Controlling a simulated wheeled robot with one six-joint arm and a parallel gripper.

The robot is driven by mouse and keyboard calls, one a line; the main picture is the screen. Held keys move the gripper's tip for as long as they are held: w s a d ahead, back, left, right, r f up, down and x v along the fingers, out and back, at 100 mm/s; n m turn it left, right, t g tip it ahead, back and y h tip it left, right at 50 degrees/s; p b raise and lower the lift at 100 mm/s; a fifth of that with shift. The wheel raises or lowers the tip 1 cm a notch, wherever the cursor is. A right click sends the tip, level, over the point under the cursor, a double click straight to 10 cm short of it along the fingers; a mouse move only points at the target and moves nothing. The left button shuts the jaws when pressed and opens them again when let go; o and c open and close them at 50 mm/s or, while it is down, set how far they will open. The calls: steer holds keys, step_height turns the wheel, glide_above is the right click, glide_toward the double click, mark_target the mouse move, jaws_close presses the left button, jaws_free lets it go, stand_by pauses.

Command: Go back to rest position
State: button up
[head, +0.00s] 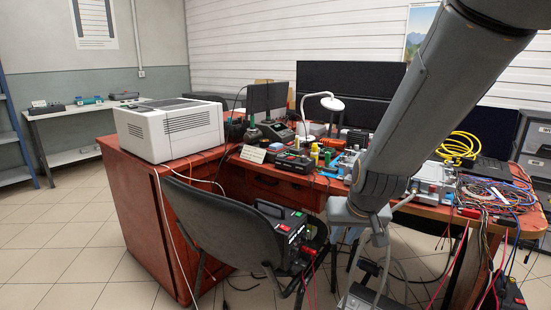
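My grey arm comes in from the top right and slants down in front of the red desk (136,205). Its lower end, with a light grey bracket and a cable, hangs before the desk's front edge, right of the chair. My gripper's fingers cannot be made out there, so I cannot tell whether it is open or shut, or whether it holds anything. Part of the desk and the things on it are hidden behind the arm. No coolant hose can be picked out for certain.
A dark chair (215,222) with a black and red power unit (284,236) stands close at the desk. A white printer (172,130) is on the desk's left. Yellow coiled hose (460,146) and tangled cables (497,195) lie at right. Tiled floor (60,235) at left is clear.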

steer(key=s+d+f+g, duration=0.1)
steer(key=s+g, duration=0.1)
steer(key=s, duration=0.5)
steer(key=s+d+f+g, duration=0.1)
steer(key=s+d+f, duration=0.1)
steer(key=s, duration=0.4)
steer(key=s+a+r+n+g, duration=0.3)
steer(key=s+a+r, duration=0.5)
steer(key=s+a, duration=0.15)
steer(key=d+r+m+p, duration=0.2)
steer(key=d+r+p, duration=0.6)
steer(key=p, duration=0.8)
steer(key=shift+s+d+m+h, duration=0.25)
steer(key=shift+d+m+h, duration=0.05)
steer(key=shift+d, duration=0.2)
